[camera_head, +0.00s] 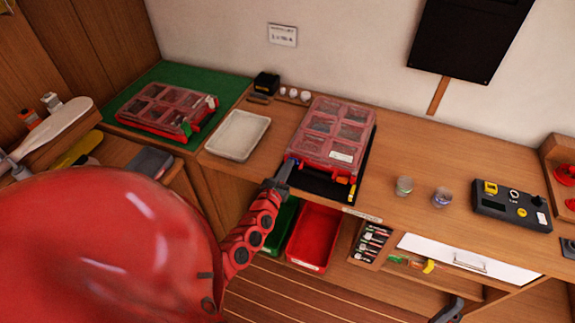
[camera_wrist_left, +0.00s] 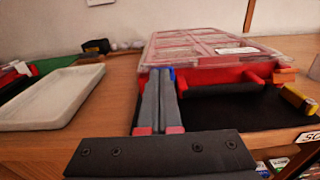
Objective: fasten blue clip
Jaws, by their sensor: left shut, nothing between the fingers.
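A red case with a clear compartmented lid (camera_head: 333,129) lies on a black mat on the bench; its lid looks down. The blue clip (camera_head: 296,162) is at the left end of the case's front side; a small blue part of it shows in the left wrist view (camera_wrist_left: 170,73). My left gripper (camera_head: 285,168) is shut and empty, its fingertips at the blue clip and partly hiding it. I cannot tell whether they touch it or whether the clip is fastened. A dark tip, probably my right gripper (camera_head: 447,312), shows at the bottom edge.
A white tray (camera_head: 238,135) lies left of the case. A second red case (camera_head: 167,108) lies on a green mat further left. A red bin (camera_head: 315,237) is below the bench edge.

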